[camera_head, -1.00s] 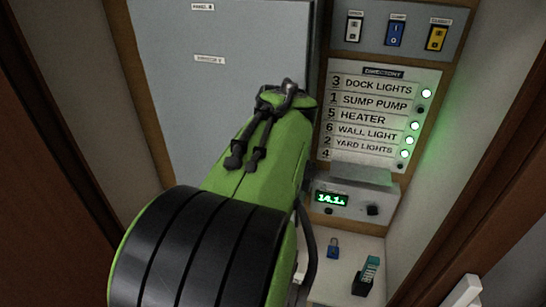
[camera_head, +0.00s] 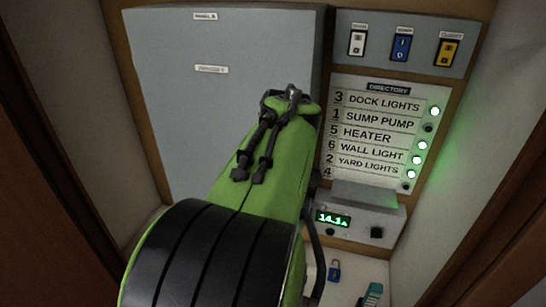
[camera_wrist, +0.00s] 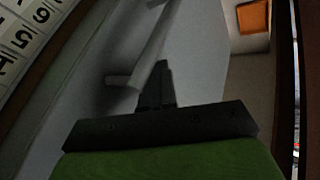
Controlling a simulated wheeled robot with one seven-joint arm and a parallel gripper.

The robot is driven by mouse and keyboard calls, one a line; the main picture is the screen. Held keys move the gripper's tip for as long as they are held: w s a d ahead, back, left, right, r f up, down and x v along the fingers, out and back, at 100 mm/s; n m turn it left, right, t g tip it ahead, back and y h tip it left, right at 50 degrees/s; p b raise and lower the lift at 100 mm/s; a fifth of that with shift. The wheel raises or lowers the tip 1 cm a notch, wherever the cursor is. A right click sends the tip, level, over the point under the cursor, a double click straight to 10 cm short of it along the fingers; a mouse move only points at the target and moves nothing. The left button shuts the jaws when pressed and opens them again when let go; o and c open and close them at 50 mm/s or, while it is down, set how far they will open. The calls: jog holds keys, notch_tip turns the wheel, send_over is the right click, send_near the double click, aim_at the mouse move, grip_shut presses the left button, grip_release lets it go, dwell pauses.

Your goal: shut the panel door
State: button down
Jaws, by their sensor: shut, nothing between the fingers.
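The grey panel door (camera_head: 225,110) fills the left of the head view, with two small white labels on its face. It lies flat or nearly flat over its box; I cannot tell whether it is fully shut. My green and black arm covers its lower right part. My gripper is hidden behind the arm in the head view. In the wrist view its dark fingers (camera_wrist: 155,85) are together and empty, in front of a grey surface that I cannot identify. I see no contact with the door.
Right of the door are several rocker switches (camera_head: 401,47), a directory board (camera_head: 375,130) with green lamps, and a meter box (camera_head: 355,220) reading about 14.1. Below are a blue padlock (camera_head: 335,270) and a teal-and-dark object (camera_head: 372,294). Pale side walls and brown frames hem in the space.

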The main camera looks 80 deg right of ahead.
jog(key=p+v, duration=0.1)
jog(key=v, duration=1.5)
jog(key=shift+p, duration=0.4)
jog(key=shift+w+f, duration=0.2)
